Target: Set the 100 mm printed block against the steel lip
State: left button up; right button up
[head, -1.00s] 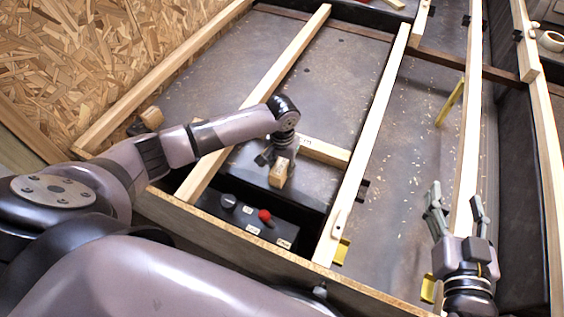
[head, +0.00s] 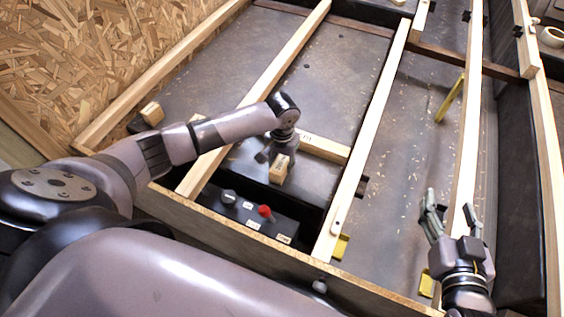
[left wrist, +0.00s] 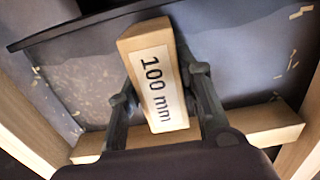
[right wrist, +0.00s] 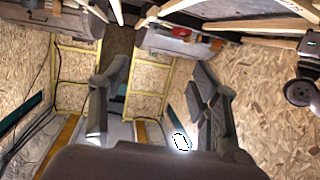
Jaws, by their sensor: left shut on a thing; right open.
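The 100 mm block (head: 279,173) is pale wood-coloured, and its "100 mm" label faces the camera in the left wrist view (left wrist: 157,82). My left gripper (head: 282,157) is shut on it, with one finger on each side (left wrist: 162,95). A dark straight edge (left wrist: 75,32), perhaps the steel lip, runs across the top of the left wrist view, close by the block's far end. I cannot tell whether they touch. My right gripper (head: 454,208) is open and empty above the right-hand wooden rail; its spread fingers also show in the right wrist view (right wrist: 163,85).
A dark control box (head: 245,215) with a red knob lies below the block. A wooden crosspiece (head: 325,147) is just right of the left gripper. Long wooden rails (head: 365,140) flank the panels. A small wood piece (head: 152,113) lies at left.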

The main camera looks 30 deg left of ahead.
jog(key=shift+s+f+g, duration=0.15)
jog(key=shift+f+g, duration=0.15)
jog(key=shift+f, duration=0.05)
jog(key=shift+s+d+f, duration=0.1)
jog(key=shift+d+f, duration=0.05)
jog(key=shift+f, duration=0.1)
jog(key=shift+f, duration=0.1)
jog(key=shift+s+f+g, duration=0.2)
jog(key=shift+f+g, duration=0.05)
jog(key=shift+g, duration=0.05)
jog(key=shift+d+f, duration=0.1)
pick_arm(q)
jog(key=shift+p, duration=0.3)
pick_arm(e)
jog(key=shift+s+f, duration=0.2)
jog(key=shift+s+d+f+g+h, duration=0.3)
jog(key=shift+s+f+g+h, duration=0.1)
jog(key=shift+f+g, duration=0.2)
jog(key=shift+s+d+f+g, duration=0.15)
jog(key=shift+s+f+g, duration=0.15)
jog(key=shift+f, duration=0.1)
